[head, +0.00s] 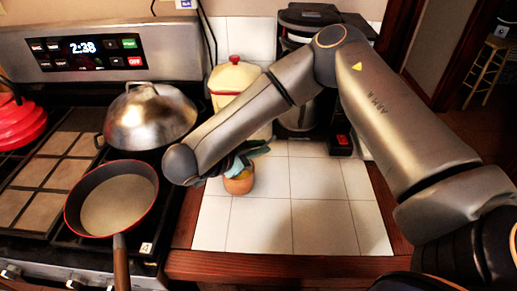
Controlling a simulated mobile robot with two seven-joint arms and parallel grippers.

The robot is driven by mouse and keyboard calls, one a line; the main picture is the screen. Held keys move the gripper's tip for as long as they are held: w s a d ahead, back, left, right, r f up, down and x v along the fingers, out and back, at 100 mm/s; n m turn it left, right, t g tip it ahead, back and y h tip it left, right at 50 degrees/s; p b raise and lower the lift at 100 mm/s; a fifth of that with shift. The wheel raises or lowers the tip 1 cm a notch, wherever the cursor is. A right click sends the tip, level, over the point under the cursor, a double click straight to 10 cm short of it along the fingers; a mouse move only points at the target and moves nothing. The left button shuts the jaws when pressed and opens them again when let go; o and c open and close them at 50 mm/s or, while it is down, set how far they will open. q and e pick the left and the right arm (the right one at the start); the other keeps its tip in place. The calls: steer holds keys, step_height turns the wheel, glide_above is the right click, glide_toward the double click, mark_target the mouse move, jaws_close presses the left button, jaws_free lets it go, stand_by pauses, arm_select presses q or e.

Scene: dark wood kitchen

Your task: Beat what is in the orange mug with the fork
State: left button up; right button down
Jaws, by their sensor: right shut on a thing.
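The orange mug (239,183) stands on the white tiled counter, right of the stove. My right arm reaches in from the right and bends down to it. My right gripper (238,165) is at the mug's top, partly hidden by its own wrist, and covers part of the rim. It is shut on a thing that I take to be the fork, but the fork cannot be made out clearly. What is in the mug is mostly hidden; a yellowish patch shows at its opening. My left gripper is not in view.
A red-rimmed pan (112,205) and a domed metal lid (150,113) are on the stove at left. A cream canister (232,80) with a red knob and a black coffee maker (300,118) stand behind the mug. The front counter tiles (300,220) are clear.

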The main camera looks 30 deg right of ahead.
step_height(320, 180, up, 8)
steer(key=p, duration=0.5)
stand_by(0.5)
steer(key=shift+r, duration=2)
